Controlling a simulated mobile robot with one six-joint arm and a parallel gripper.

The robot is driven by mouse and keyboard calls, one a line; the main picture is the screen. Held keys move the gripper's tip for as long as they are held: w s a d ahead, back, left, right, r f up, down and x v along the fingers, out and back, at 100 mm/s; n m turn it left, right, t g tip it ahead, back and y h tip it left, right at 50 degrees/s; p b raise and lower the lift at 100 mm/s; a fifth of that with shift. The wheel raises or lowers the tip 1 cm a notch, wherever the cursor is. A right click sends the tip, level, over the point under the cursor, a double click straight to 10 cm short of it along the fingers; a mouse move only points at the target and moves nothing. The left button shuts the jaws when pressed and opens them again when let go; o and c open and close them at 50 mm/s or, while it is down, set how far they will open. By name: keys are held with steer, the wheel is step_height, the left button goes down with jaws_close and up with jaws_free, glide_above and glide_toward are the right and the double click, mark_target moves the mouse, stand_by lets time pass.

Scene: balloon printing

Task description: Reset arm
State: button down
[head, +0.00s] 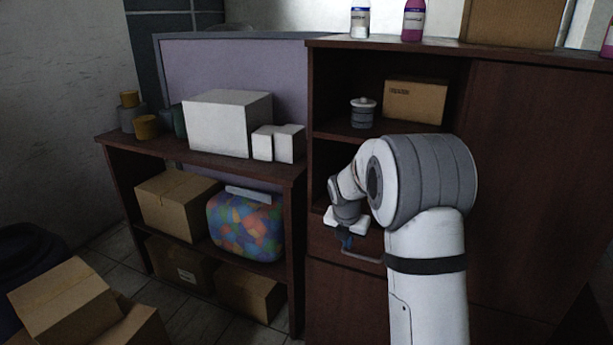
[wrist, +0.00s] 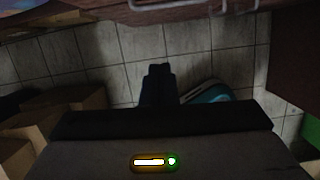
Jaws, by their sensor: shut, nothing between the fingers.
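My gripper (head: 346,242) shows in the head view at the end of my white and grey arm, in front of the dark wooden cabinet (head: 520,200). In the wrist view my gripper (wrist: 158,70) points down over the tiled floor (wrist: 100,65). Its dark fingers are together and hold nothing. In the head view it is close to a drawer handle (head: 362,257) on the cabinet front; I cannot tell whether they touch. My arm hides part of the cabinet.
A low shelf (head: 200,158) on the left bears white boxes (head: 228,125), cardboard boxes (head: 175,203) and a colourful bag (head: 245,225). More cardboard boxes (head: 70,300) stand on the floor at lower left. A teal and white object (wrist: 208,92) lies on the floor beside my fingers in the wrist view.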

steer(key=s+a+r+m, duration=0.1)
steer(key=s+r+m, duration=0.4)
steer(key=s+m, duration=0.25)
steer(key=s+r+m, duration=0.5)
steer(key=s+m, duration=0.1)
steer(key=s, duration=0.2)
steer(key=s+a+m+y, duration=0.1)
steer(key=s+a+m, duration=0.1)
steer(key=s+m, duration=1.4)
steer(key=shift+s+y, duration=0.3)
steer(key=shift+s, duration=1.2)
steer(key=shift+r, duration=0.1)
